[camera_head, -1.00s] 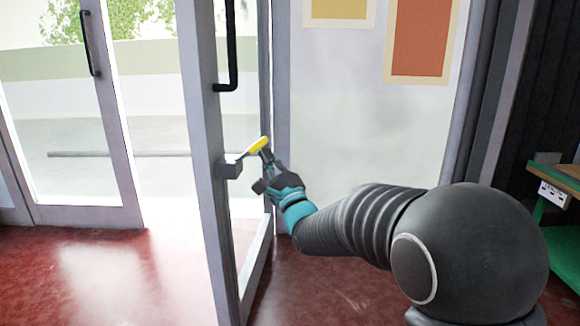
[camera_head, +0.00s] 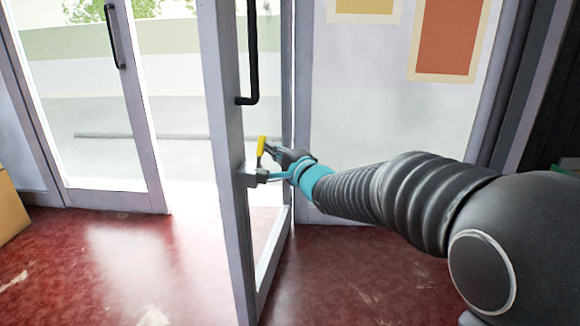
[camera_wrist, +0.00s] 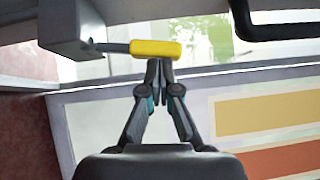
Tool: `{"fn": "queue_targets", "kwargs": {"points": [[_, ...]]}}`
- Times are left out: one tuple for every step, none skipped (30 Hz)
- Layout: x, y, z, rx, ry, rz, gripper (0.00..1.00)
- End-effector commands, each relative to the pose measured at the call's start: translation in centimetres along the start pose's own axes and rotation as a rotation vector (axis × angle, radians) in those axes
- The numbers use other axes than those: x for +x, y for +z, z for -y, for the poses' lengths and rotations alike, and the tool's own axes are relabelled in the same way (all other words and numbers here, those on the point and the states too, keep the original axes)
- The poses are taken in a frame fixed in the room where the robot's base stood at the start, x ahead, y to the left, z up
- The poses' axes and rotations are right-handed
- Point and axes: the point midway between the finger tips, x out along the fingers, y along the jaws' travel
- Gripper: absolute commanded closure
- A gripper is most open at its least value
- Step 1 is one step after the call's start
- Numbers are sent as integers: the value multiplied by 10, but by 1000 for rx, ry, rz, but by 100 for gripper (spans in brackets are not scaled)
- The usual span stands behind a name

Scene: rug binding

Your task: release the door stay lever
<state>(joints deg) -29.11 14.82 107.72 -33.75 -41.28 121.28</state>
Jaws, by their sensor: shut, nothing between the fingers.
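The door stay lever has a yellow grip (camera_head: 261,146) on a thin stem, which comes out of a grey box (camera_head: 250,177) on the edge of the open glass door (camera_head: 228,130). In the head view the grip stands nearly upright. In the wrist view the yellow grip (camera_wrist: 156,48) lies across the picture just beyond my fingertips. My gripper (camera_head: 270,152) is on the right side of the lever, its fingers shut and empty. In the wrist view the closed fingertips (camera_wrist: 159,66) are at the grip's lower edge; whether they touch it I cannot tell.
A black pull handle (camera_head: 252,60) is on the door above the lever. Another glass door (camera_head: 135,100) stands at the left. A fixed panel with posters (camera_head: 447,40) is behind my arm. A cardboard box (camera_head: 10,208) is at the left edge. The red floor (camera_head: 120,260) in front is clear.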

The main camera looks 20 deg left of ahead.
Motion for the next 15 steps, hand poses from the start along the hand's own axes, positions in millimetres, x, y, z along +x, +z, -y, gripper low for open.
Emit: {"fn": "queue_targets", "kwargs": {"points": [[2, 2, 4, -7, 11, 1, 100], [3, 3, 4, -5, 9, 1, 100], [4, 4, 4, -5, 7, 1, 100], [4, 4, 4, -5, 7, 1, 100], [5, 5, 4, -5, 6, 1, 100], [5, 5, 4, -4, 6, 1, 100], [6, 5, 4, -4, 6, 0, 100], [6, 6, 4, -4, 6, 0, 100], [6, 6, 4, -3, 6, -1, 100], [7, 6, 4, -3, 5, -1, 100], [7, 6, 4, -3, 5, -1, 100], [7, 6, 4, -3, 5, -1, 100], [7, 6, 4, -4, 5, -1, 100], [7, 6, 3, -4, 5, -1, 100], [7, 6, 3, -4, 5, -1, 100]]}}
